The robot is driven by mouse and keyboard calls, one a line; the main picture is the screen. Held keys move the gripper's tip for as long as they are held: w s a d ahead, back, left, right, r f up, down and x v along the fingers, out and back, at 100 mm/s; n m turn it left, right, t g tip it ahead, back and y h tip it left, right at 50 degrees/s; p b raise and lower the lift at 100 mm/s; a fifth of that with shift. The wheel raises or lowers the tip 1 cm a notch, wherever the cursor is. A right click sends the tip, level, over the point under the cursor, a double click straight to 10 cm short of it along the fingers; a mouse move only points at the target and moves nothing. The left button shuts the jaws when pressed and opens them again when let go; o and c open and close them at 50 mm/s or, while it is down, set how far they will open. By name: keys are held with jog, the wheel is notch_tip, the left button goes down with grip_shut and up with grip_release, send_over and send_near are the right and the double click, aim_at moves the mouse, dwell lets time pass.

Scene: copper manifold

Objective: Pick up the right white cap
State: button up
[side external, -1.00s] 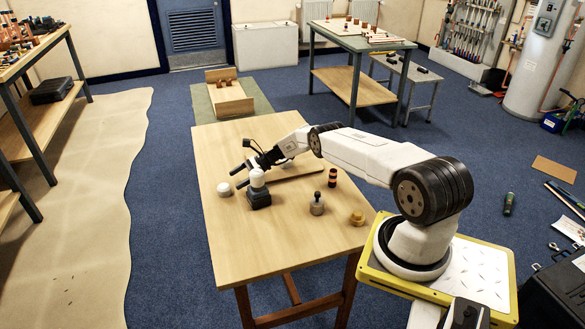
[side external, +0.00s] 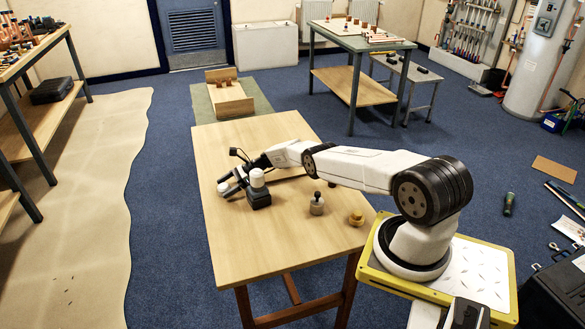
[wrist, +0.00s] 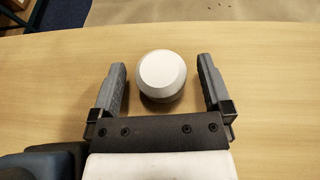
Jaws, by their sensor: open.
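One white cap (side external: 223,188) lies on the wooden table near its left edge. In the wrist view this round cap (wrist: 162,76) sits between the fingertips, with a gap on each side. My gripper (side external: 229,181) is open and low over the table, its fingers on either side of the cap. It also shows in the wrist view (wrist: 162,84). A second white cap (side external: 257,177) tops a black block (side external: 259,198) just right of my gripper in the side view.
A grey piece with a dark knob (side external: 317,205) and a brass-coloured piece (side external: 356,218) stand on the table (side external: 265,250) toward my base. A dark object (wrist: 40,165) shows at the wrist view's lower left. The table's front is clear.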

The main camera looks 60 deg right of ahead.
aim_at(226, 185)
jog(key=c, duration=1.2)
jog(key=shift+r, duration=0.2)
jog(key=shift+r, duration=4.75)
